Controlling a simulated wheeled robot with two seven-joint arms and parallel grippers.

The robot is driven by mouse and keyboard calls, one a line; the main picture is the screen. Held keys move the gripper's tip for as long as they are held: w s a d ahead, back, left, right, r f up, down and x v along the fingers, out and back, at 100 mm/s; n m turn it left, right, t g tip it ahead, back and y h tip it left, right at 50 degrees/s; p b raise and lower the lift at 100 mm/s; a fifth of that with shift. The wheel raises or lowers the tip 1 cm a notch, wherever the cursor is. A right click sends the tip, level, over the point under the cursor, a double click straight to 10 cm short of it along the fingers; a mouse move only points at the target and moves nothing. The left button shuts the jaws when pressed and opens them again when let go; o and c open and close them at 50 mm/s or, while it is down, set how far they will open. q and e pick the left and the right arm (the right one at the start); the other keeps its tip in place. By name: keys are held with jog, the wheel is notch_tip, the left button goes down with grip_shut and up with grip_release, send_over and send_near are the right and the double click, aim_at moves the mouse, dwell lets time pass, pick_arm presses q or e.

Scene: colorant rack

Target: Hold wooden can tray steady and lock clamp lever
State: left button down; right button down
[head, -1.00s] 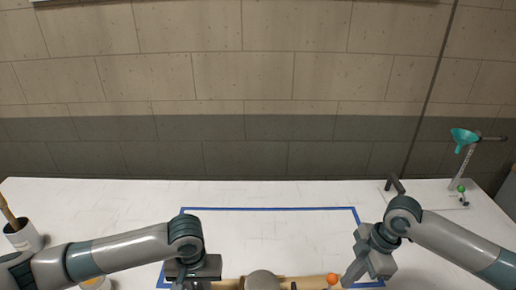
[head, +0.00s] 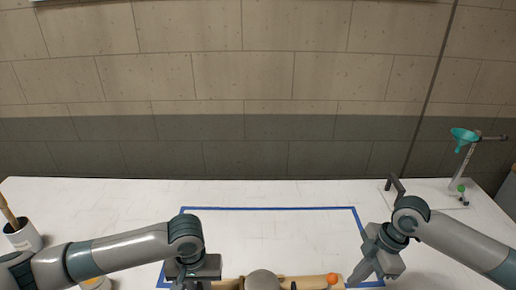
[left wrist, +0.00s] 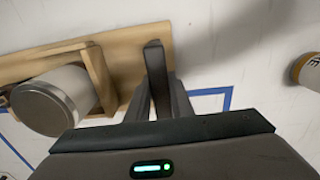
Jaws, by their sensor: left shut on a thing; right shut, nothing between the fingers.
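The wooden can tray (head: 312,283) shows only in part at the bottom edge of the head view. An orange knob (head: 333,279), seemingly the clamp lever's end, is at its right end. My left gripper (head: 190,286) is at the tray's left end. In the left wrist view its fingers (left wrist: 154,70) are shut on the wooden tray (left wrist: 120,50) at its edge. A can with a grey lid (left wrist: 40,107) lies in the tray beside a wooden divider. My right gripper (head: 356,281) is shut and empty, just right of the knob and apart from it. The lever's lower part is hidden.
A blue tape outline (head: 270,208) marks the white table, mostly bare inside. A teal funnel on a stand (head: 463,136) is at the back right, with a dark bracket (head: 395,185) nearby. A white pot with a brush (head: 25,238) stands at the far left.

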jog(key=shift+d, duration=0.1)
jog(key=c, duration=2)
grip_release()
jog(key=shift+c, duration=0.2)
jog(key=shift+r, duration=0.15)
jog(key=v, duration=1.1)
jog(key=shift+r, duration=0.35)
jog(key=shift+d, duration=0.15)
jog(key=o, duration=0.6)
